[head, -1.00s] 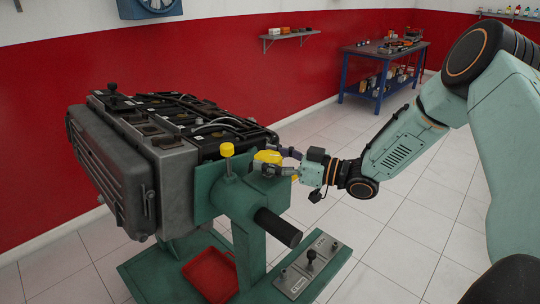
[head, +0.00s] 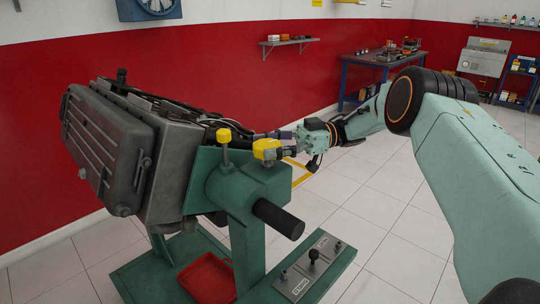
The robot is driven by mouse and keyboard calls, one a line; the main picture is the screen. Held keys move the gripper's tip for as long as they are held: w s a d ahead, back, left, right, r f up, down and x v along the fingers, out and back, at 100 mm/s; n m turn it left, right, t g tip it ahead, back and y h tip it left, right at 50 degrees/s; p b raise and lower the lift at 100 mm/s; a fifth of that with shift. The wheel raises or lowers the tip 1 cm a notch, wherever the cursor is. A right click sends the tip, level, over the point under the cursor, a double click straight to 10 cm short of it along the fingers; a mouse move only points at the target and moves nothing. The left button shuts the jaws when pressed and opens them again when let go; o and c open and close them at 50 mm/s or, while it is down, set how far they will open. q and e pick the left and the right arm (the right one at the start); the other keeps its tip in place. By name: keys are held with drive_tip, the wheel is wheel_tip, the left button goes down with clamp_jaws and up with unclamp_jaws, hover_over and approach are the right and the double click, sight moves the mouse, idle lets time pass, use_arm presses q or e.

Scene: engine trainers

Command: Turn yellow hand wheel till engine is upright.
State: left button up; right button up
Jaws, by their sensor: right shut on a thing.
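The grey and black engine (head: 125,150) is tilted on the green stand (head: 235,190), its ribbed grey side facing up and left. A yellow part (head: 266,149), apparently the hand wheel, sits on top of the stand's head, mostly hidden by my right gripper. A small yellow knob on a pin (head: 224,136) stands upright to its left. My right gripper (head: 277,143) is shut on the yellow hand wheel from the right and back; the exact contact is partly hidden. My left gripper is not in view.
A black handle bar (head: 278,219) sticks out of the stand toward me. A blue workbench (head: 375,62) stands at the back. The tiled floor at right is clear.

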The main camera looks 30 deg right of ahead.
sight(270, 142)
drive_tip(key=shift+a+f+n+g+b, duration=0.1)
drive_tip(key=shift+f+n+g+b, duration=0.05)
drive_tip(key=shift+n+g+b, duration=0.35)
drive_tip(key=shift+g, duration=0.3)
drive_tip(key=o, duration=1.2)
drive_tip(key=shift+c, duration=0.2)
drive_tip(key=shift+r, duration=0.2)
wheel_tip(270, 142, up, 10)
drive_tip(key=shift+f, duration=0.1)
